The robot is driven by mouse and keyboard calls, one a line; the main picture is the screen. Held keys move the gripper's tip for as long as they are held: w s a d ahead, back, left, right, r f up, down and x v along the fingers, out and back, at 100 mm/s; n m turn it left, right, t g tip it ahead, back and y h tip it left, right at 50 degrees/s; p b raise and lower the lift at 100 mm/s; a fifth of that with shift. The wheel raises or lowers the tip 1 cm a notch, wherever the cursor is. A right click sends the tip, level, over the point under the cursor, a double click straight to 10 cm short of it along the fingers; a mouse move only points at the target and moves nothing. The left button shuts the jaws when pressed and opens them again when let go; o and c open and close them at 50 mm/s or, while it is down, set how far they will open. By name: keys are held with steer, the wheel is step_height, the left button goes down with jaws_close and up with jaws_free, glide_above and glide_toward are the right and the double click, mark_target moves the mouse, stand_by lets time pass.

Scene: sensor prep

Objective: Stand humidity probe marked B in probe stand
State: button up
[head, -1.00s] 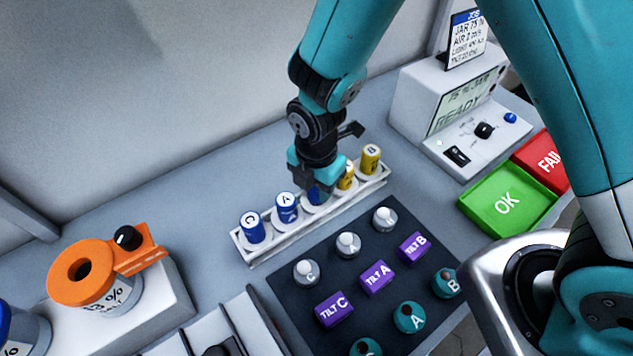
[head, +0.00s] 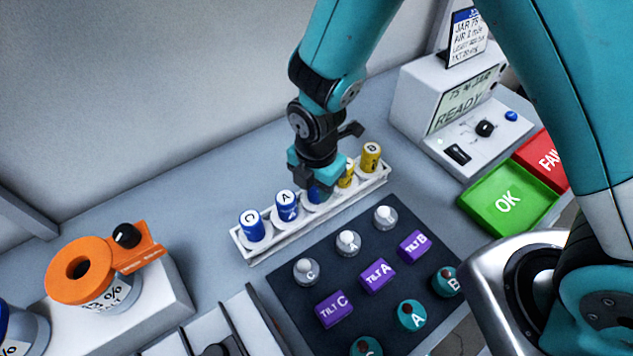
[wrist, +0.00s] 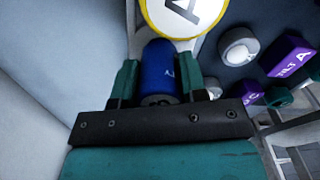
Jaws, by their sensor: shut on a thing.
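My gripper (head: 315,188) points down over the white rack (head: 262,255) and is shut on a blue probe (head: 316,194) in the middle of the row. The wrist view shows this blue probe (wrist: 159,68) between the two teal fingers; its letter cannot be read. It appears still in its rack place. Left of it stand a blue probe marked A (head: 287,206) and a blue probe marked C (head: 251,227). Right of it are a yellow probe (head: 346,176), partly hidden by my gripper, and a yellow probe marked B (head: 371,158). I cannot tell which thing is the probe stand.
A dark mat (head: 330,258) in front holds grey knobs, purple TILT blocks and teal round pieces. An orange-topped jar (head: 78,270) on a white block stands left. Right are a READY instrument (head: 445,105), a green OK tray (head: 507,200) and a red FAIL tray (head: 545,158).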

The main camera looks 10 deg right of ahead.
steer(key=shift+f, duration=0.25)
steer(key=o, duration=1.3)
steer(key=shift+r, duration=0.15)
steer(key=shift+r+p, duration=3.1)
steer(key=shift+r, duration=0.8)
steer(key=shift+r, duration=0.1)
steer(key=s+d+r+m+y+b, duration=0.1)
steer(key=s+d+r+m, duration=0.1)
steer(key=s+r+m, duration=0.2)
steer(key=s+d+r+m+y+b, duration=0.1)
steer(key=s+d+r+m+b, duration=0.1)
steer(key=s+r+m, duration=0.3)
steer(key=s+d+r+m+y+b, duration=0.2)
steer(key=s+r+m, duration=0.3)
steer(key=r+m, duration=0.5)
steer(key=shift+d, duration=0.2)
